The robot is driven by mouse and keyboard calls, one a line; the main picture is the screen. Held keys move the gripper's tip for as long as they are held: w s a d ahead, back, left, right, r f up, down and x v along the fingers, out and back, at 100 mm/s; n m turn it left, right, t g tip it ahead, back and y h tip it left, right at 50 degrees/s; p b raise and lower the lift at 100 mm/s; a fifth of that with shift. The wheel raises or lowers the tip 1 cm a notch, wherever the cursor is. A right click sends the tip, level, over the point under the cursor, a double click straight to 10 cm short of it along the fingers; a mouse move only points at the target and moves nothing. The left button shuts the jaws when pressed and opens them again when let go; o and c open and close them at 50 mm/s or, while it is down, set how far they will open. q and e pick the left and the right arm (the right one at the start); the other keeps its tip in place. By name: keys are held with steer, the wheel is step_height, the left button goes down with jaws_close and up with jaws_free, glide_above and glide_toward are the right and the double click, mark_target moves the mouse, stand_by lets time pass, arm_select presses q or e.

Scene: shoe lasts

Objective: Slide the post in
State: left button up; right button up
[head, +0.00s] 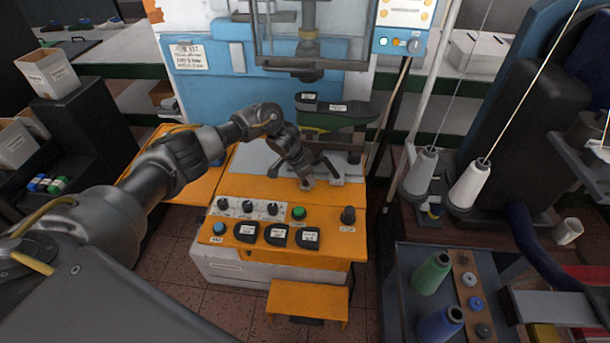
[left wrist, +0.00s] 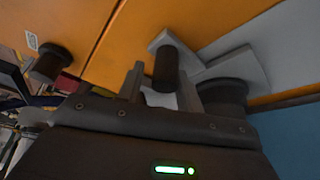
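My left gripper (head: 316,175) is low over the orange machine table. In the left wrist view its two grey fingers (left wrist: 162,88) are apart. A short dark cylindrical post (left wrist: 166,66) shows between the fingertips, closer to the right finger, with a gap on the left. I cannot tell whether the right finger touches it. The post is beside or on a light grey bracket (left wrist: 232,68). A wider dark round piece (left wrist: 222,92) is partly hidden behind the gripper. In the head view the arm mostly hides the post. My right gripper is not in view.
A dark and green shoe-shaped piece (head: 335,118) is behind the gripper, under the machine's press head (head: 308,65). A control panel with a black knob (head: 347,215) and a green button (head: 298,213) lies in front. Thread cones (head: 470,184) stand at the right.

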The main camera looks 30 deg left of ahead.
arm_select(q)
steer(key=shift+o, duration=0.8)
steer(key=shift+a, duration=0.1)
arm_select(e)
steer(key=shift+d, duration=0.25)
arm_select(q)
steer(key=shift+a, duration=0.1)
steer(key=shift+s+a+r, duration=0.1)
steer(key=shift+r, duration=0.05)
steer(key=b+v, duration=0.1)
steer(key=v, duration=0.9)
steer(key=shift+r, duration=0.2)
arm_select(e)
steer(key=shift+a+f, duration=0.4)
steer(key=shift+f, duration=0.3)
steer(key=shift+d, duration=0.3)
